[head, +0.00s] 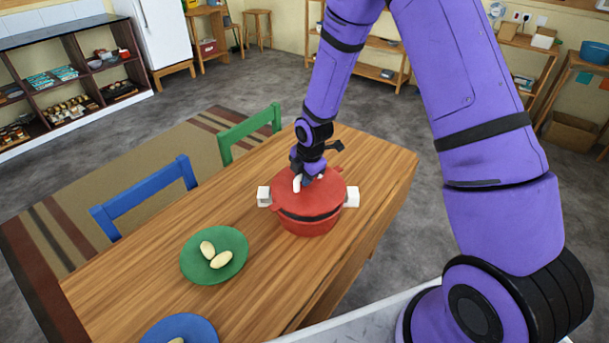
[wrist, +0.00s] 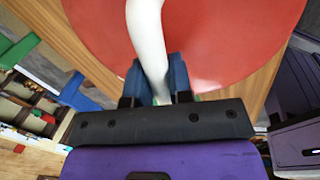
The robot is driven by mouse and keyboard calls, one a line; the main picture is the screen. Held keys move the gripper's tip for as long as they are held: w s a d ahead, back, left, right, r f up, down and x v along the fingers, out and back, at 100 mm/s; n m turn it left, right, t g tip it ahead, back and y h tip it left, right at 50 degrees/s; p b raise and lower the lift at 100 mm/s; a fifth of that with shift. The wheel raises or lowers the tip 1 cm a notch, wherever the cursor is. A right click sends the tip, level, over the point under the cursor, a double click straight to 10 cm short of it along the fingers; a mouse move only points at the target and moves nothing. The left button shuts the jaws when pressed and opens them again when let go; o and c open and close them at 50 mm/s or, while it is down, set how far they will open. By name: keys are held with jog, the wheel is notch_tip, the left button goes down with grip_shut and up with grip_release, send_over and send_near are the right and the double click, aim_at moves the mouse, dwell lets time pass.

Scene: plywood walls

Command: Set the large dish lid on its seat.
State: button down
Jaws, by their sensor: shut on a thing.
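The large red lid (head: 330,198) is over the red dish (head: 310,228) on the wooden table. A dark band shows between lid and dish at the front, so the lid looks raised or tilted there; I cannot tell whether it touches the rim elsewhere. White blocks, one at the left (head: 263,196) and one at the right (head: 352,196), stick out at the dish's sides. My gripper (head: 308,178) is shut on the lid's white handle. In the wrist view, the white handle (wrist: 150,40) runs between the blue fingers (wrist: 158,78), above the red lid (wrist: 230,40). The dish's inside is hidden.
A green plate (head: 214,270) with two pale oval items lies left of the dish. A blue plate (head: 180,330) is at the bottom edge. A blue chair (head: 145,198) and a green chair (head: 249,130) stand at the table's far side. The table's right end is clear.

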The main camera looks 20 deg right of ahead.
jog(key=shift+f, duration=0.2)
jog(key=shift+f, duration=0.6)
jog(key=shift+f, duration=0.75)
dwell(0.9)
jog(key=c, duration=0.9)
grip_release()
jog(key=shift+c, duration=0.2)
notch_tip(320, 180, up, 11)
jog(key=s, duration=0.2)
jog(key=shift+d+f, duration=0.2)
jog(key=shift+d, duration=0.2)
